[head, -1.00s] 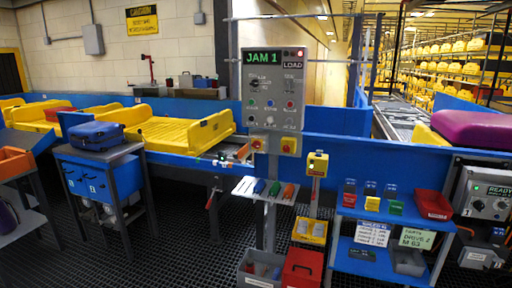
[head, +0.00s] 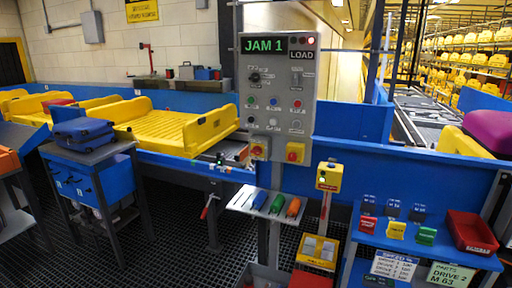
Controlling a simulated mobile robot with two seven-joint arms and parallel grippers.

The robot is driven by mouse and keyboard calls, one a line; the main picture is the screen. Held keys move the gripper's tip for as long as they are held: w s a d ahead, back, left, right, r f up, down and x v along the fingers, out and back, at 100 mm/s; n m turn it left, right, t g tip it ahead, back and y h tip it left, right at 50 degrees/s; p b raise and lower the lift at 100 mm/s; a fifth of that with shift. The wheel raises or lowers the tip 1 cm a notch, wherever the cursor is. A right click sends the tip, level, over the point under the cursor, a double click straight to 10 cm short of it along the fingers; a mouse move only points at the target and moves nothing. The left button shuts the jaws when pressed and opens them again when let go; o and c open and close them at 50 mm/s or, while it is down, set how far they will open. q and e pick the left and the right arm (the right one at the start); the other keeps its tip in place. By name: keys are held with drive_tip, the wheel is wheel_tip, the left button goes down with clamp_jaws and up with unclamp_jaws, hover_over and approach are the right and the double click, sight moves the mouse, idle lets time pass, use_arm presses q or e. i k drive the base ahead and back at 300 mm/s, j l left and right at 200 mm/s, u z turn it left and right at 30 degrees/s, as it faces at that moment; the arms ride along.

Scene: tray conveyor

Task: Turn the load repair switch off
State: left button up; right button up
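A grey control panel (head: 277,85) stands on a post at the centre of the head view. Its green display (head: 264,45) reads "JAM 1" and a plate (head: 302,54) beside it reads "LOAD". The panel carries a black rotary knob (head: 254,77), a lever-like switch (head: 296,79) and several coloured buttons. Two red-on-yellow rotary switches, one on the left (head: 258,149) and one on the right (head: 295,152), sit at its lower edge. Their labels and exact positions are too small to read, so I cannot tell which is the load repair switch. Neither gripper is in view.
A small shelf (head: 269,205) with coloured handled tools juts out below the panel. A yellow box (head: 329,177) stands on a post to its right. A blue parts bench (head: 432,246) is at right, a blue cabinet (head: 91,182) at left. Yellow trays (head: 181,131) line the conveyor behind.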

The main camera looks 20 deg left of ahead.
sight(257, 150)
drive_tip(key=i+l+u, duration=0.2)
drive_tip(key=i, duration=1.5)
